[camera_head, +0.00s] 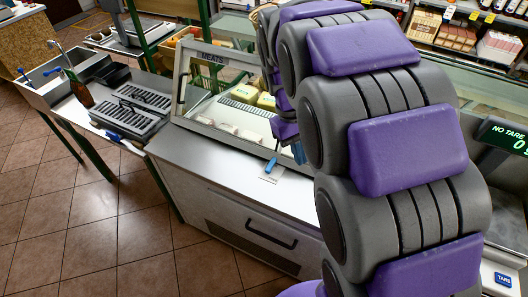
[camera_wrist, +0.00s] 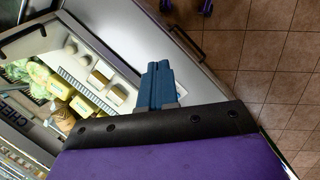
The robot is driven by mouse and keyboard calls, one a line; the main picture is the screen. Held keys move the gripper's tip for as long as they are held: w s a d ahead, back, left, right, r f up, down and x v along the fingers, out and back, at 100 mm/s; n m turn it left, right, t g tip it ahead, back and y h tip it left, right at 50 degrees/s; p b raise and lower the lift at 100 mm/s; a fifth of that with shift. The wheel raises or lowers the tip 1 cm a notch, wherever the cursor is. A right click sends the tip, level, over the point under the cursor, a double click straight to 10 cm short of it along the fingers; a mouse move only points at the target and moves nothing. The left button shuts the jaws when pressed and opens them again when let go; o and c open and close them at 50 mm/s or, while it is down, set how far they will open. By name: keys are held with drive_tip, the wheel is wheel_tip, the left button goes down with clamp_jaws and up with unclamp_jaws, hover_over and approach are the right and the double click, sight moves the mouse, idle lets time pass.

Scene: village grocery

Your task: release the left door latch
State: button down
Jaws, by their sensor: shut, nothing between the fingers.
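The glass display case marked MEATS (camera_head: 225,62) stands left of my arm, with a dark handle (camera_head: 182,88) on its left end. A small blue lever (camera_head: 271,164) lies on a pale plate on the steel ledge in front of the case; I cannot tell for sure that it is the left door latch. In the wrist view my gripper (camera_wrist: 158,68) has its two blue fingers together, empty, over the steel ledge beside the glass case (camera_wrist: 100,38). In the head view my arm largely hides the gripper. No latch is clear in the wrist view.
A dark bar handle (camera_head: 271,236) is on the counter's front; a similar one shows in the wrist view (camera_wrist: 187,42). A slotted black tray (camera_head: 140,108) and a brown bottle (camera_head: 79,90) stand at left. A scale display (camera_head: 505,137) is at right. The tiled floor in front is clear.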

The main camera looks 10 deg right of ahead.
drive_tip(key=w+a+f+n+h+p, duration=0.1)
drive_tip(key=w+f+n, duration=0.1)
drive_tip(key=w, duration=0.6)
drive_tip(key=w+a+f+n+p, duration=0.1)
drive_tip(key=w+a+f, duration=0.1)
drive_tip(key=w, duration=0.7)
drive_tip(key=w+a+f+n+p, duration=0.2)
drive_tip(key=w+a+f+n, duration=0.2)
drive_tip(key=w+a+f, duration=0.3)
drive_tip(key=shift+w+f+n+h, duration=0.3)
drive_tip(key=shift+w+f, duration=1.6)
drive_tip(key=shift+f, duration=1.2)
drive_tip(key=shift+f, duration=0.1)
